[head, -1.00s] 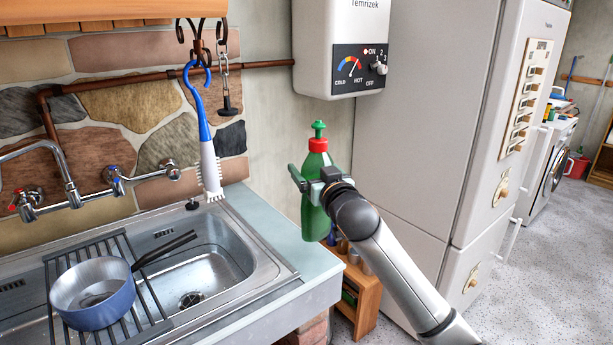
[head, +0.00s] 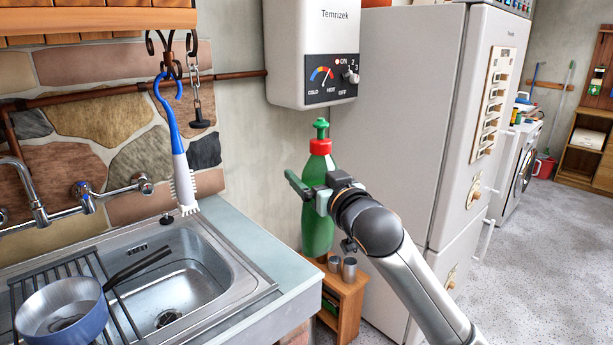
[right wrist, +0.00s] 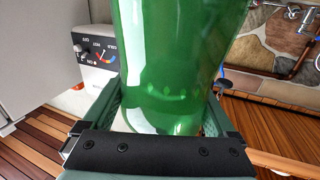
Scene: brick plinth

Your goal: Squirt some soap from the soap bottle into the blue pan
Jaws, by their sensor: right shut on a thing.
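The green soap bottle (head: 318,228) with a red collar and green nozzle is upright to the right of the sink counter in the head view. My right gripper (head: 306,190) is shut on its body. In the right wrist view the bottle (right wrist: 175,60) fills the space between the fingers of my right gripper (right wrist: 160,115). The blue pan (head: 62,312) sits at the lower left on the rack over the sink, its dark handle pointing right. It looks empty apart from a reflection. My left gripper is not in view.
The metal sink (head: 190,275) and pale counter edge (head: 262,245) lie between bottle and pan. A blue and white brush (head: 180,150) hangs above the sink. A tap (head: 85,195) is on the wall. A wooden shelf (head: 348,300) with small metal cups stands below the bottle.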

